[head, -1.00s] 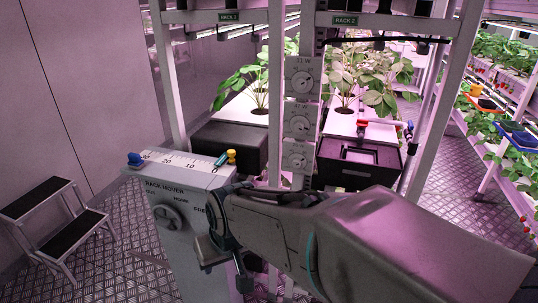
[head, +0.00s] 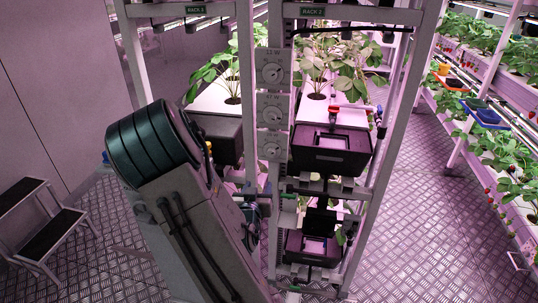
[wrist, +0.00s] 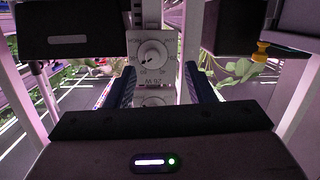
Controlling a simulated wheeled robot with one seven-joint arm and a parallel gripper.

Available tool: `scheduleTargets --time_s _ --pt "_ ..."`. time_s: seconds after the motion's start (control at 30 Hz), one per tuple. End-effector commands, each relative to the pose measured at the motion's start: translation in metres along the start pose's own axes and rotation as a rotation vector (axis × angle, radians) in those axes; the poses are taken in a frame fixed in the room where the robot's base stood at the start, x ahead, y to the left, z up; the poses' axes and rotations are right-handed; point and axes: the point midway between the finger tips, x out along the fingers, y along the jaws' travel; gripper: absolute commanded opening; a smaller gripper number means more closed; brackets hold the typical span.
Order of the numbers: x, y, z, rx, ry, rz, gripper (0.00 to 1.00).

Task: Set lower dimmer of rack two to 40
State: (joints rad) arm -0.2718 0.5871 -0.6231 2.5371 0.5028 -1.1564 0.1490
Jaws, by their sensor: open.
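Rack two (head: 312,12) has three dimmer dials on its left post in the head view. The top dial (head: 273,72), the middle dial (head: 271,110) and the third dial (head: 271,148) sit one above another; their settings are too small to read there. In the wrist view a white round dial (wrist: 152,53) with a scale and pointer faces me; its setting is unclear. A label reading about 26 W lies below it, and a second dial (wrist: 155,101) is partly hidden by my gripper's body. My gripper (wrist: 160,72) is open and empty, its fingers on either side of the post.
Black planter boxes (head: 330,150) stand on the rack to the right of the post, with a lower one (head: 313,247) below. A step stool (head: 45,225) is at left. The floor aisle (head: 440,220) at right is clear.

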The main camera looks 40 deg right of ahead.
Motion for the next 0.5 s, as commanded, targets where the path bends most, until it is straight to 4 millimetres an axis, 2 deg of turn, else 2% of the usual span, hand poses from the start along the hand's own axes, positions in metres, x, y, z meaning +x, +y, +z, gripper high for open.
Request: scheduleTargets --time_s 0.1,0.27,0.37,0.5 --pt "0.001 0.01 -0.01 -0.045 0.093 0.029 0.49" --pt "0.004 0.015 -0.018 -0.066 0.149 0.042 0.49" --pt "0.014 0.015 -0.021 -0.066 0.154 0.042 0.49" --pt "0.038 0.016 -0.026 -0.066 0.153 0.042 0.49"
